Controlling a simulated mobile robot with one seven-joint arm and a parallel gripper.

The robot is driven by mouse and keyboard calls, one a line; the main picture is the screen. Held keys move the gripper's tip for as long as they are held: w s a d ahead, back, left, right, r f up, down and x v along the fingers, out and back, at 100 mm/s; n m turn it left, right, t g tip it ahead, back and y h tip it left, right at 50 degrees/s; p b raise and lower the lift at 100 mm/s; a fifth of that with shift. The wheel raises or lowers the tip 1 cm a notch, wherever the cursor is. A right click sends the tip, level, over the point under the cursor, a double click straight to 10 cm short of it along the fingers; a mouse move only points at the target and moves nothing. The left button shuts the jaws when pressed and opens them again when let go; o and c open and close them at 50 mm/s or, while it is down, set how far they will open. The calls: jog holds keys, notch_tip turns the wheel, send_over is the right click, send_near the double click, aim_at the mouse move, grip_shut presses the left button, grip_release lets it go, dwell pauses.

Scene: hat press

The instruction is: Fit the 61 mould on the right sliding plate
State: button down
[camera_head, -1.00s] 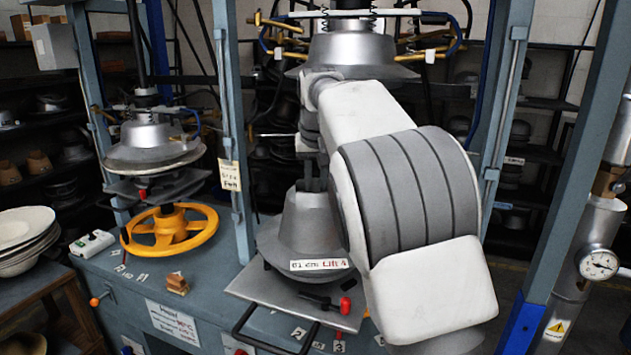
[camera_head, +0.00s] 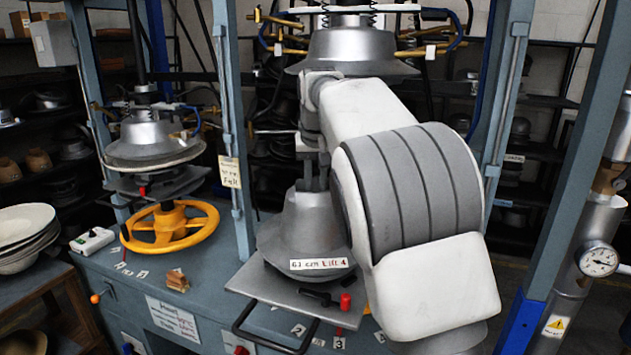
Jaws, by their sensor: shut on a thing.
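The 61 mould (camera_head: 295,232) is a grey metal hat form with a white label that reads "61 cm Lift 4". It sits on or just above the right sliding plate (camera_head: 262,292), a grey plate with a black handle at its front. My gripper (camera_head: 314,183) is at the mould's top and is shut on it, with its fingers pointing down. My white and grey arm covers the right side of the mould and of the plate. I cannot tell whether the mould's base is fully seated.
A black lever with a red knob (camera_head: 345,302) lies at the plate's front right. The upper press head (camera_head: 360,52) hangs above my gripper. Blue frame posts (camera_head: 232,130) stand on both sides. The left press has a yellow handwheel (camera_head: 170,228). A pressure gauge (camera_head: 598,261) is at the right.

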jog(key=shift+f+b, duration=0.35)
jog(key=shift+f, duration=0.1)
dwell(0.7)
jog(key=c, duration=0.8)
grip_release()
jog(key=shift+o, duration=0.6)
jog(key=shift+s+f, duration=0.1)
jog(key=shift+f, duration=0.15)
jog(key=p+v, duration=0.1)
jog(key=v, duration=1.6)
jog(key=shift+r+p, duration=0.3)
jog(key=shift+p, duration=0.05)
jog(key=shift+s, duration=0.1)
